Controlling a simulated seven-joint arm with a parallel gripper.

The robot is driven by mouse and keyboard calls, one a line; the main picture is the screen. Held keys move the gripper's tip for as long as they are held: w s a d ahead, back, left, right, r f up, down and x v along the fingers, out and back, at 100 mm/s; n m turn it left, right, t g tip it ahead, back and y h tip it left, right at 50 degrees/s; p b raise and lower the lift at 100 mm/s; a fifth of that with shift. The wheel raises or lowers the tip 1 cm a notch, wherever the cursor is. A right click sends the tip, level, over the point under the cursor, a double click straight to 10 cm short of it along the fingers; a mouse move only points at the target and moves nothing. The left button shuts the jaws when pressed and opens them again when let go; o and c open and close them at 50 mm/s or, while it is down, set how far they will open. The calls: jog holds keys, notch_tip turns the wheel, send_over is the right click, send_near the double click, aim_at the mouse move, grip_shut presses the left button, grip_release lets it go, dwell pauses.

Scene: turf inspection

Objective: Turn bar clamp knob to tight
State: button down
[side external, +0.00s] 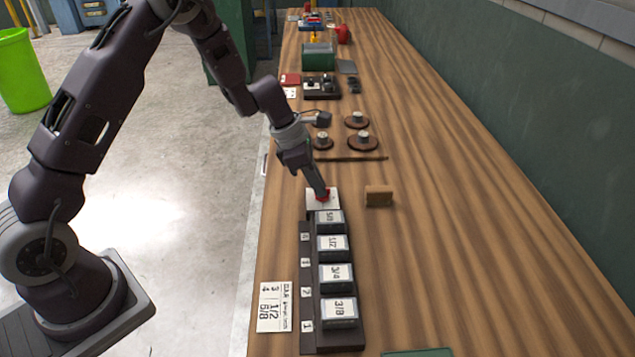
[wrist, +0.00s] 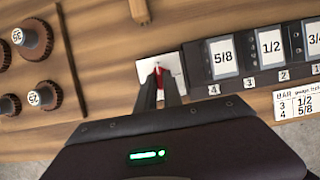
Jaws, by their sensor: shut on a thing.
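A small red knob (side external: 325,194) sits on a white plate (side external: 312,204) at the far end of the dark numbered rack. My gripper (side external: 322,189) reaches down to it from above and is shut on the knob. In the wrist view, the red knob (wrist: 161,70) shows between my two dark fingertips, above the white plate (wrist: 146,67). My fingers cover part of the knob, so its pointer and any markings around it cannot be read.
The dark rack (side external: 307,262) holds several labelled blocks, with the 5/8 block (side external: 329,219) nearest the plate. A wooden block (side external: 379,196) stands right of it. Grey knobs on round brown bases (side external: 362,142) and a thin bar (side external: 350,159) lie beyond. The right side of the bench is clear.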

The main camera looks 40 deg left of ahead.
jog(key=shift+m, duration=0.3)
jog(key=m, duration=0.1)
jog(key=m+g, duration=0.1)
jog(key=m, duration=0.1)
jog(key=shift+w+a+m+h, duration=0.2)
jog(key=shift+w+m+h, duration=0.05)
jog(key=shift+m+h, duration=0.15)
jog(key=m+g, duration=0.1)
jog(key=m, duration=0.1)
jog(key=m+g, duration=0.1)
jog(key=m, duration=0.1)
jog(key=shift+w+m, duration=0.2)
jog(key=shift+m, duration=0.1)
jog(key=m+g, duration=0.1)
jog(key=m, duration=0.3)
jog(key=shift+w+g, duration=0.2)
jog(key=shift+g, duration=0.2)
jog(key=shift+w+d+m+g+y, duration=0.15)
jog(key=shift+m+g, duration=0.25)
jog(key=shift+m, duration=0.7)
jog(key=shift+s+m+g+y, duration=0.15)
jog(key=shift+m+g, duration=0.25)
jog(key=shift+m, duration=0.7)
jog(key=shift+w+m, duration=0.15)
jog(key=shift+m, duration=0.15)
jog(key=c, duration=1.5)
grip_release()
